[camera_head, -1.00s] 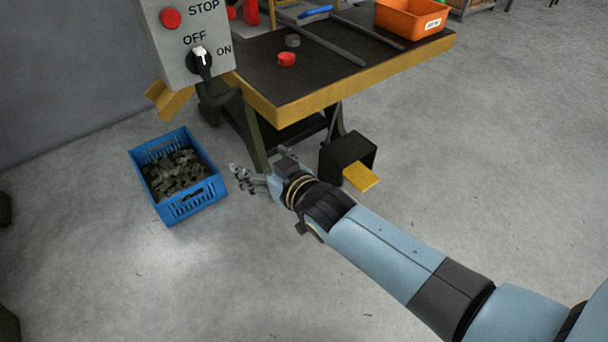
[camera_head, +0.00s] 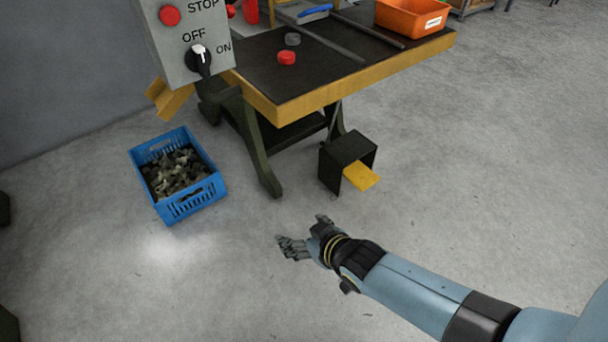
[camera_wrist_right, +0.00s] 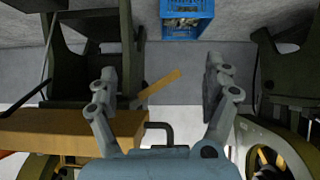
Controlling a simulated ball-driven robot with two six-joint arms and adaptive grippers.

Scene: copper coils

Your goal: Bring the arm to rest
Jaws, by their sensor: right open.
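My right gripper (camera_head: 291,247) is over bare floor in the head view, in front of the work table and to the right of the blue crate. It touches nothing that I can see. In the right wrist view my right gripper (camera_wrist_right: 160,85) has its two fingers spread wide apart with nothing between them. My right arm comes in from the lower right corner of the head view. My left gripper is not in view.
The work table (camera_head: 330,95) with its dark top stands behind. A blue crate (camera_head: 197,207) of dark metal pieces is on the floor at left. A black pedal box (camera_head: 345,152) with a yellow pedal sits under the table's front. A control box (camera_head: 178,45) is upper left. Floor at right is clear.

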